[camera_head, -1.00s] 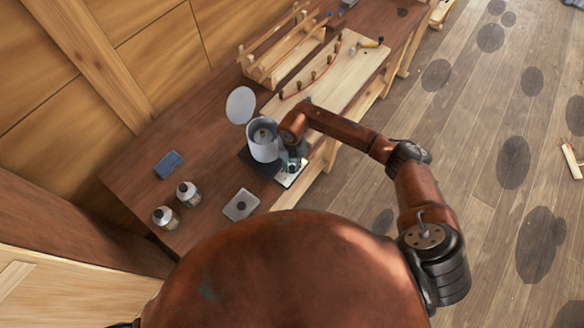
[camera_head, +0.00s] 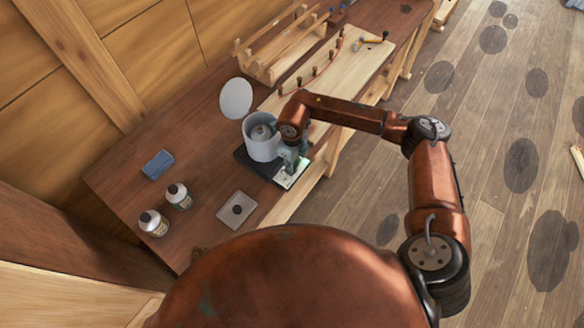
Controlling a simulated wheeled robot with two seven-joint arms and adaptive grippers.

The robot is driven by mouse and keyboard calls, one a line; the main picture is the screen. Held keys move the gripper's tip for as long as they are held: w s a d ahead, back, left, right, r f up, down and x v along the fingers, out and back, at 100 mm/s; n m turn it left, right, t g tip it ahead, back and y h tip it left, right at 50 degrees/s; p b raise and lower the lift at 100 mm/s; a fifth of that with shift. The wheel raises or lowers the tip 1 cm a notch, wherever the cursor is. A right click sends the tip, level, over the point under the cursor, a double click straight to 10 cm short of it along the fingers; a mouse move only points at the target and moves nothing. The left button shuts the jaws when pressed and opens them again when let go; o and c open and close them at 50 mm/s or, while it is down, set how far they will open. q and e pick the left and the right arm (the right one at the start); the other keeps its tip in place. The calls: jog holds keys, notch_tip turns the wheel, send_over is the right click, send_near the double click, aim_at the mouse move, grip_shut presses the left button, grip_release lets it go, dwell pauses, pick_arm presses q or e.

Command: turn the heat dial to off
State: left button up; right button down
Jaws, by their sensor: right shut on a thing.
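A grey-white pot (camera_head: 262,139) with its round lid (camera_head: 236,98) raised stands on a dark base (camera_head: 246,160) on the brown bench. A pale control panel (camera_head: 293,174) sits at the front right of that base. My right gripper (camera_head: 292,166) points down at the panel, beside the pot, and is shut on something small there. The heat dial is hidden by the gripper, so its setting cannot be told. My left gripper is not in view.
A wooden rack (camera_head: 282,52) and a board with pegs (camera_head: 345,70) are behind. The floor at right is mostly clear.

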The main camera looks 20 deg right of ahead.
jog(key=n+b, duration=0.3)
jog(key=n, duration=0.1)
jog(key=shift+f+b, duration=0.15)
jog(key=shift+b, duration=0.2)
jog(key=shift+n+b, duration=1.2)
jog(key=shift+n, duration=0.8)
jog(key=shift+r, duration=0.25)
jog(key=c, duration=2)
grip_release()
jog(key=shift+r, duration=0.2)
notch_tip(320, 180, up, 12)
jog(key=shift+f, duration=0.25)
